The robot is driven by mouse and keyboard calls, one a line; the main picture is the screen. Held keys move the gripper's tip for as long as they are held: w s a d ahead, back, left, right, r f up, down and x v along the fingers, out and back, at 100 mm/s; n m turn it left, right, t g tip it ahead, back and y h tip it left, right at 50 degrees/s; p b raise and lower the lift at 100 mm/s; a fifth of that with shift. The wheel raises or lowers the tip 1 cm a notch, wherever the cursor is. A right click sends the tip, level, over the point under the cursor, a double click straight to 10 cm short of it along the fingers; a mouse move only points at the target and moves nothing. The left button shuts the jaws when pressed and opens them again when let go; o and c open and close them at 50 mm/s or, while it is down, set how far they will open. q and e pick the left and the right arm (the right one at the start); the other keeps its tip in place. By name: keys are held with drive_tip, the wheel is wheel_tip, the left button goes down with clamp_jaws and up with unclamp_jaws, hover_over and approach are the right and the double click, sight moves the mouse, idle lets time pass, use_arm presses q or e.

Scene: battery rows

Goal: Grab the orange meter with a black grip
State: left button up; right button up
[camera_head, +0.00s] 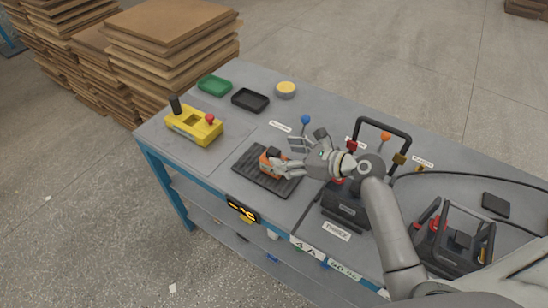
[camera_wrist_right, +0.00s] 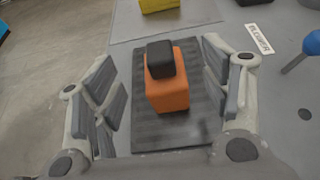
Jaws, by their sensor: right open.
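The orange meter (camera_head: 268,164) with a black grip on top stands on a black ribbed mat (camera_head: 284,191) on the workbench. In the right wrist view the orange meter (camera_wrist_right: 170,92) is upright in the middle, its black grip towards the top, on the dark mat (camera_wrist_right: 150,136). My right gripper (camera_head: 284,156) is open beside it, coming from the right. In the wrist view its fingers (camera_wrist_right: 162,80) lie on either side of the meter, with gaps showing on both sides. In the head view the fingers partly hide the meter. My left gripper is not in view.
A yellow control box (camera_head: 193,126) with a red knob stands left of the mat. Green (camera_head: 214,85) and black (camera_head: 250,100) trays and a yellow-topped round dish (camera_head: 286,89) sit behind. Black-framed devices (camera_head: 440,243) and a cable crowd the right side.

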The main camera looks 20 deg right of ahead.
sight(268, 150)
drive_tip(key=x, duration=0.2)
drive_tip(key=shift+w+a, duration=0.15)
drive_tip(key=shift+a, duration=0.15)
drive_tip(key=shift+x, duration=3.1)
drive_tip(key=shift+w+d, duration=0.1)
drive_tip(key=shift+d, duration=0.1)
drive_tip(key=c, duration=1.2)
drive_tip(key=shift+c, duration=0.2)
drive_tip(key=shift+r, duration=0.2)
